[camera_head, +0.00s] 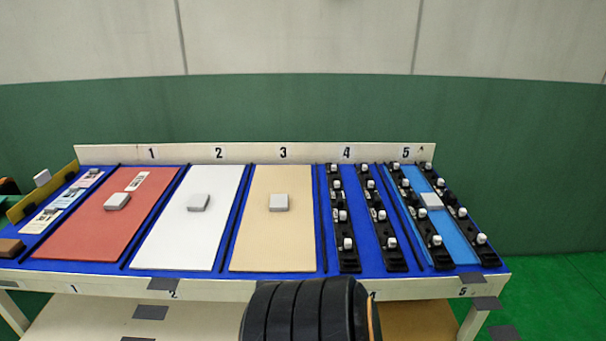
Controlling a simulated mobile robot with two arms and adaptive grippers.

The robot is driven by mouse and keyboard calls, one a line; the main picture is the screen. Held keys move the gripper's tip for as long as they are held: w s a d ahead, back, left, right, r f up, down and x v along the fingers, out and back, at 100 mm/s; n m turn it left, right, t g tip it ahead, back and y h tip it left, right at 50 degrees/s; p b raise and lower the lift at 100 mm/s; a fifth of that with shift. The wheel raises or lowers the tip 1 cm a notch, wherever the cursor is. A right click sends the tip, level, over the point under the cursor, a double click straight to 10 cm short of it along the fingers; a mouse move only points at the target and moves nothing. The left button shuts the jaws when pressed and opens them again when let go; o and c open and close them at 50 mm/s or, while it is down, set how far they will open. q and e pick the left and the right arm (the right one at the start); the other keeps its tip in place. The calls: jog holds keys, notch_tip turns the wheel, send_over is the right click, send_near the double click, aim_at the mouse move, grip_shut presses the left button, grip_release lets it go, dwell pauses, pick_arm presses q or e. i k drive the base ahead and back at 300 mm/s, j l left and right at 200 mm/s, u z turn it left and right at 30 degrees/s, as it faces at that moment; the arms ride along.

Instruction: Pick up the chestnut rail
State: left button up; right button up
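I cannot make out a rail that is clearly chestnut. Four black rails (342,217) with white knobs lie in the right part of the blue-topped table, in slots 4 and 5; they look black.
A reddish panel (90,232), a white panel (180,240) and a beige panel (272,240) lie on the blue table (227,237), each with a grey block. A light blue panel (445,220) lies at right. A low white ledge backs the table.

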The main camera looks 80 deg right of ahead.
aim_at(394, 259)
jog(key=z, duration=3.15)
jog(key=i+l+u, duration=0.1)
jog(key=l, duration=0.25)
jog(key=i+l, duration=0.15)
jog(key=l, duration=0.25)
jog(key=i+l+u, duration=0.15)
jog(key=l, duration=0.2)
